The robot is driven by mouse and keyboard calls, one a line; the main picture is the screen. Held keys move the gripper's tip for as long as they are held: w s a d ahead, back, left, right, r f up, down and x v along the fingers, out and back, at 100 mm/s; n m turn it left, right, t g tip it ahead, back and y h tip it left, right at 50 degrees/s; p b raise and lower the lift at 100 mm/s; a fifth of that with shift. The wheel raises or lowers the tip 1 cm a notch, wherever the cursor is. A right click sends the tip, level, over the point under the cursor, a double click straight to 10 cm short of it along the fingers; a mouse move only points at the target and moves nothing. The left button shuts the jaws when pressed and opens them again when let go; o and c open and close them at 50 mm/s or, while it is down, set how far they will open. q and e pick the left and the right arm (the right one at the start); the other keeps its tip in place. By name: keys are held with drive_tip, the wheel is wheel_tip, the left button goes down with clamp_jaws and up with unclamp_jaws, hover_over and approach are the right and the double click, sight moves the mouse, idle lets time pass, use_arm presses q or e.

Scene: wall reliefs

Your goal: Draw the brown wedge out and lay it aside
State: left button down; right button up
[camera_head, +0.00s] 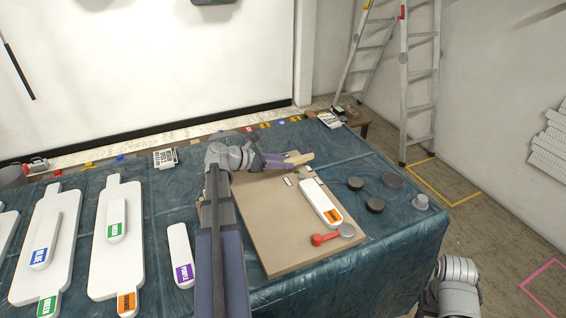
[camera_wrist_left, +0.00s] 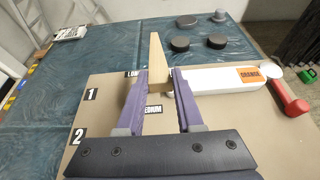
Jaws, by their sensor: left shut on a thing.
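The brown wedge (camera_wrist_left: 154,55), a pale wooden piece with a tapering end, is between the two purple fingers of my left gripper (camera_wrist_left: 158,78). In the head view the wedge (camera_head: 300,158) sticks out past the fingertips of my left gripper (camera_head: 287,161), near the back edge of the tan board (camera_head: 262,225). The gripper is shut on it. Its near part is hidden between the fingers, and I cannot tell if it touches the board. A white block with an orange label (camera_head: 318,202) lies on the board beside it. My right arm shows at the lower right, its gripper out of view.
A red-handled tool (camera_head: 322,239) lies at the board's front right. Several dark discs (camera_head: 375,204) and a grey knob (camera_head: 420,202) stand on the blue-green cloth (camera_head: 345,270). White paddles (camera_head: 115,245) lie to the left. Cloth right of the board has free room.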

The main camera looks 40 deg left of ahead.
use_arm(q)
drive_tip(key=shift+s, duration=0.1)
drive_tip(key=shift+s+a, duration=0.5)
drive_tip(key=shift+s, duration=0.3)
drive_tip(key=shift+s+a, duration=0.45)
drive_tip(key=shift+s, duration=0.3)
drive_tip(key=shift+s+a, duration=0.15)
drive_tip(key=shift+s, duration=0.15)
drive_tip(key=shift+s+a, duration=0.2)
drive_tip(key=shift+s, duration=0.15)
drive_tip(key=shift+s+a, duration=0.15)
drive_tip(key=shift+s, duration=0.1)
drive_tip(key=shift+s+a, duration=0.2)
drive_tip(key=shift+s, duration=0.15)
drive_tip(key=shift+s, duration=0.15)
drive_tip(key=shift+r+p, duration=2.5)
